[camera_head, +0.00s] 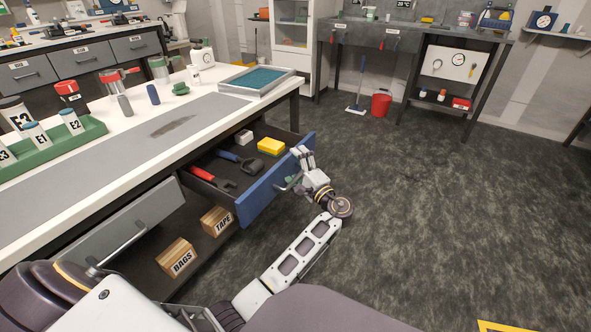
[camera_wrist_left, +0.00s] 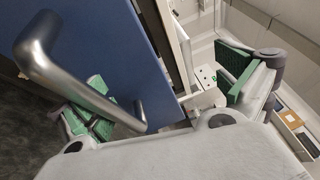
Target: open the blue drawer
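The blue drawer (camera_head: 275,192) is pulled out from the white-topped bench, and its inside shows in the head view. Its blue front also fills much of the left wrist view (camera_wrist_left: 110,42), with a silver bar handle (camera_wrist_left: 85,88) across it. My left gripper (camera_head: 297,170) is at the drawer front, near the handle. In the left wrist view its two green-padded fingers are spread apart, one beside the handle and one past the drawer front's edge. I see no grip on the handle. My right gripper is out of view.
The drawer holds a red-handled tool (camera_head: 206,176), a dark wrench (camera_head: 238,160), a yellow sponge (camera_head: 271,146) and a pale block (camera_head: 244,137). A grey drawer (camera_head: 125,223) is beside it. Boxes marked BAGS (camera_head: 178,258) and TAPE (camera_head: 217,220) sit below.

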